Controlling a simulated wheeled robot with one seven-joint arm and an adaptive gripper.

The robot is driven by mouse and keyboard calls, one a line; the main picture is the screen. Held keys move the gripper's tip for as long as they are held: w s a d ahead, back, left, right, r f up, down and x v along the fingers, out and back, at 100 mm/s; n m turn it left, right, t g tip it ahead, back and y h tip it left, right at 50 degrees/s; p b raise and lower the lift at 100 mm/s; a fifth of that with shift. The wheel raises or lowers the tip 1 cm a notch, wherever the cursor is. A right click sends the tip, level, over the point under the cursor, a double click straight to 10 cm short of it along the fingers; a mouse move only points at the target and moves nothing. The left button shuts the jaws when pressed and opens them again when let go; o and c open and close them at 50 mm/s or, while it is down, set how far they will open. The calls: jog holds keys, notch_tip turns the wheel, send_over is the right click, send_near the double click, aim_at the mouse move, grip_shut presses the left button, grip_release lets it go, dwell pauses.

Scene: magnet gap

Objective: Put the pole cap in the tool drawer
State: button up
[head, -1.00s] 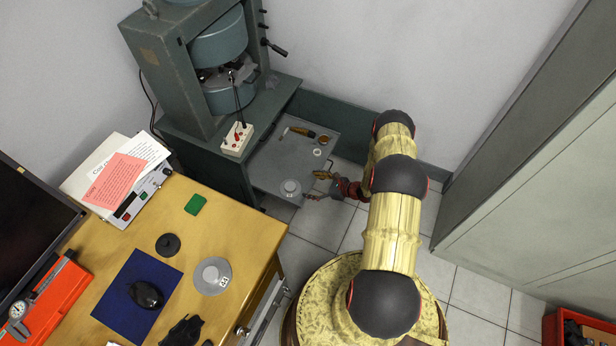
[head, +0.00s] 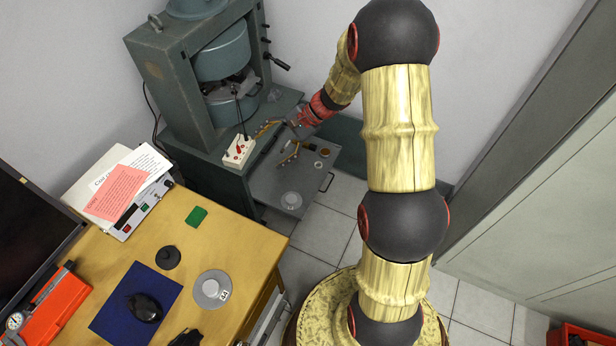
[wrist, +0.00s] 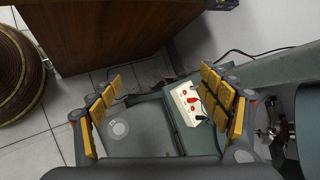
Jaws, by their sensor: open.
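A grey disc with a paler raised centre, which looks like a pole cap (head: 291,200), lies flat in the open grey tool drawer (head: 268,181), near its front left corner. It also shows in the wrist view (wrist: 118,129), below and beside the left finger. A similar grey disc with a label (head: 211,288) lies on the wooden desk. My gripper (head: 278,143) is open and empty above the back of the drawer, apart from the disc. In the wrist view my two yellow-padded fingers (wrist: 162,92) stand wide apart.
The magnet frame (head: 185,90) stands behind the drawer, with a white switch box (head: 239,150) at its edge. A small ring and a brown round item (head: 324,152) lie at the drawer's right. The desk holds a black disc (head: 168,257) and a green block (head: 196,216).

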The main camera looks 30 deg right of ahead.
jog(key=s+a+r+n+g+h, duration=0.1)
jog(key=s+a+r+n+h, duration=0.2)
jog(key=s+r, duration=0.45)
jog(key=s+a+r+n+h, duration=0.1)
jog(key=s+a+r+n, duration=0.25)
jog(key=s+r, duration=0.35)
jog(key=s+d+r+n+t+h, duration=0.3)
jog(key=s+r+n, duration=0.4)
jog(key=s, duration=0.7)
jog(key=shift+s+r+h, duration=0.35)
jog(key=shift+r+h, duration=0.45)
jog(key=shift+r, duration=0.15)
